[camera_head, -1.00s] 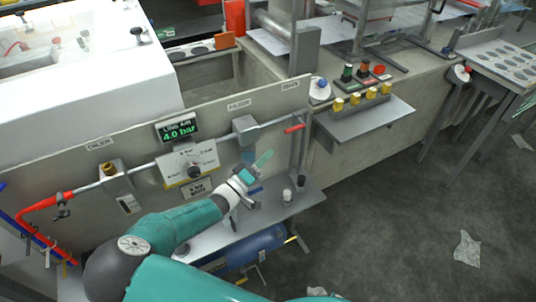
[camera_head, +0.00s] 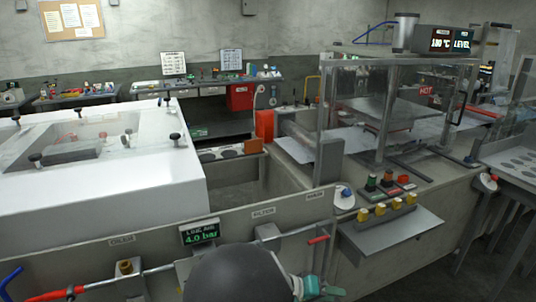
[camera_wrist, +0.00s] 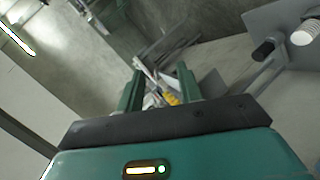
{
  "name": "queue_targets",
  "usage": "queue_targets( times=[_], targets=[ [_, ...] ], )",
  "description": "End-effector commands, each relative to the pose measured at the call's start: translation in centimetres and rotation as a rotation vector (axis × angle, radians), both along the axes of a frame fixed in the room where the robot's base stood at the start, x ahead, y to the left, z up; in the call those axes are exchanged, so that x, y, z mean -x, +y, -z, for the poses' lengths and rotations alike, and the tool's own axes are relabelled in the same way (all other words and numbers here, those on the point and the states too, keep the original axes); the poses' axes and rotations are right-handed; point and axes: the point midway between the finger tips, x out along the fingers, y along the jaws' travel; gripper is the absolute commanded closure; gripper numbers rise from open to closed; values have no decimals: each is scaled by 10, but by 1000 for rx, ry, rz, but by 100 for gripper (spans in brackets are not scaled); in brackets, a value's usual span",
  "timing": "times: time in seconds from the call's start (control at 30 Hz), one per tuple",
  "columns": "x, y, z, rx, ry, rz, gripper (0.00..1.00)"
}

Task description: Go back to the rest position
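My gripper shows in the wrist view (camera_wrist: 160,78), with its two teal fingers apart and nothing held between them. Small yellow and pale things show in the gap, beyond the fingertips. In the head view, a teal part of my arm's end shows at the bottom edge, right of my dark arm joint, in front of the grey panel (camera_head: 92,262). The fingers cannot be made out there. The panel carries a green display reading 4.0 bar (camera_head: 200,234).
A grey shelf with yellow knobs (camera_head: 392,236) juts out at the right. Red, green and orange buttons (camera_head: 388,185) sit behind it. A white glove box (camera_head: 110,190) stands at left. A clear-walled machine (camera_head: 400,100) stands at back right. Floor shows at lower right.

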Motion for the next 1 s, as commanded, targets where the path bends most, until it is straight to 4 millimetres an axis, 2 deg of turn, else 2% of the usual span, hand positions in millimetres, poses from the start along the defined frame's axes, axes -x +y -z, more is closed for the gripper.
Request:
queue_targets(
  times=[0.17, 0.47, 0.7, 1.0],
  targets=[
    [31, -12, -17, -235, 88, 77, 64],
    [76, -14, -61, -600, 152, 69, 64],
    [110, -10, -107, -833, 118, -31, 64],
    [155, -3, -167, -996, -6, -240, 64]
  ],
)
